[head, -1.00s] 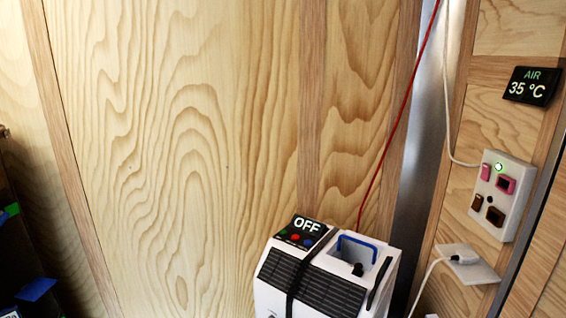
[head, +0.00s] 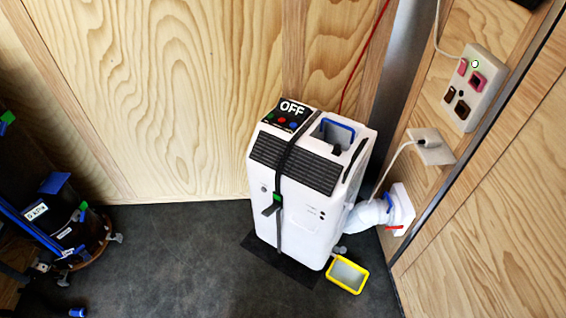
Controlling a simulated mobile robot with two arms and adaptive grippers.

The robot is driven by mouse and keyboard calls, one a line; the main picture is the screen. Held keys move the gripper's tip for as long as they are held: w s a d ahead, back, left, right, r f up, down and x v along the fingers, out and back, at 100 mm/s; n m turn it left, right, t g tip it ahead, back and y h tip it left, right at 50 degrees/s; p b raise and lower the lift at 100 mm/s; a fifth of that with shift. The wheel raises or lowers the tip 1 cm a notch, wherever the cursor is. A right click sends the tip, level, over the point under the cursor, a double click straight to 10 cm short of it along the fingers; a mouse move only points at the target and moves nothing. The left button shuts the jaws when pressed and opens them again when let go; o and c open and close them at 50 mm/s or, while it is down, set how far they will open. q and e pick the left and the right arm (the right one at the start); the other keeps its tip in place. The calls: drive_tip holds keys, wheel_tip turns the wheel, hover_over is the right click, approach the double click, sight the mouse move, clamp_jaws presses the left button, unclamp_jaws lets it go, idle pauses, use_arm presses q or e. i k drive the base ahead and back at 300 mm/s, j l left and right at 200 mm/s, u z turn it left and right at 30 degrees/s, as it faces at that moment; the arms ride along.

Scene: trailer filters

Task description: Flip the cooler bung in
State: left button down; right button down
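The white cooler (head: 308,228) stands on a dark mat on the floor against the wood wall. Its top panel reads OFF, and a black strap with a green-marked buckle (head: 276,200) runs down its front. A small grey piece (head: 339,251) sticks out low at its right side, just above a yellow-rimmed tray (head: 342,286). It may be the drain or bung, but it is too small to tell its position. Neither of my grippers is in view.
A white hose (head: 368,215) joins the cooler to a wall port (head: 401,207) at right. A socket with a plug (head: 432,146) and a switch box (head: 474,88) are above. Dark wheeled equipment (head: 65,225) stands at left. The floor (head: 180,265) between is clear.

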sight(342, 250)
drive_tip(key=z, duration=0.8)
drive_tip(key=k, duration=1)
